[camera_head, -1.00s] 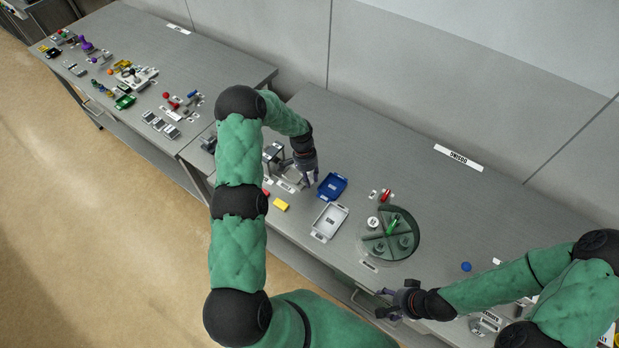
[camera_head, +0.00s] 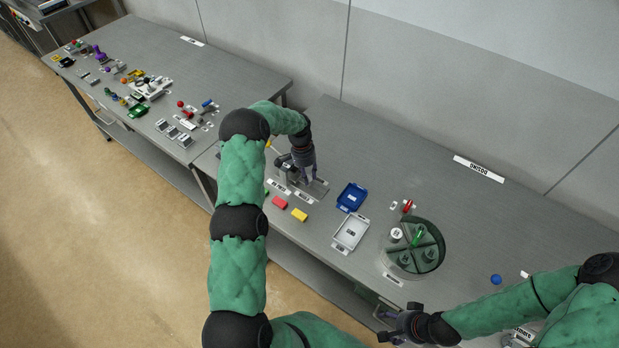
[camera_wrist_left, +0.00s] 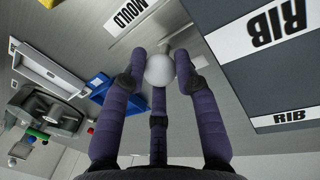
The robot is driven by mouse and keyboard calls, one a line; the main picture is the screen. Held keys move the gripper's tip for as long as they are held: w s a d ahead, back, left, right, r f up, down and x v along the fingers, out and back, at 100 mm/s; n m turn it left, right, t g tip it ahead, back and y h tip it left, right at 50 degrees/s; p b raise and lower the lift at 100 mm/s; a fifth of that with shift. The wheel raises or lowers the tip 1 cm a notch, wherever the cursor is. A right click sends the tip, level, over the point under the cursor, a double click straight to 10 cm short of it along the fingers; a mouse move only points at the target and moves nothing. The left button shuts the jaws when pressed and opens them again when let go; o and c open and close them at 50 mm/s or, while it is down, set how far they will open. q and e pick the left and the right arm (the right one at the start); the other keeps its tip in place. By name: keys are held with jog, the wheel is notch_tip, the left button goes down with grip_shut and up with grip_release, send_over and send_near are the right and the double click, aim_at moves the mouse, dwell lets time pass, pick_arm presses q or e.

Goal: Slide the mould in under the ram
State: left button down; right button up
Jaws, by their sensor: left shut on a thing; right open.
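My left gripper (camera_head: 308,176) is at the small grey press-like fixture (camera_head: 287,168) on the near table, over a flat grey plate (camera_head: 318,190). In the left wrist view its purple fingers (camera_wrist_left: 160,72) are shut on a round white knob (camera_wrist_left: 159,70). A label reading MOULD (camera_wrist_left: 128,14) lies just beyond the fingertips. I cannot make out the ram or the mould body clearly; my arm and hand cover part of the fixture. My right gripper (camera_head: 385,325) is open and empty at the table's front edge.
A dark block labelled RIB (camera_wrist_left: 262,75) stands close beside the fingers. A blue tray (camera_head: 352,196), a white tray (camera_head: 351,233) and a round green divided dish (camera_head: 440,243) lie to the right. Red (camera_head: 279,202) and yellow (camera_head: 299,215) blocks lie in front.

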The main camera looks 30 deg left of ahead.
pick_arm(q)
jog(key=c, duration=0.9)
grip_release()
jog(key=shift+a, duration=0.2)
jog(key=shift+c, duration=0.2)
jog(key=shift+a, duration=0.1)
notch_tip(320, 180, up, 10)
jog(key=shift+r, duration=0.1)
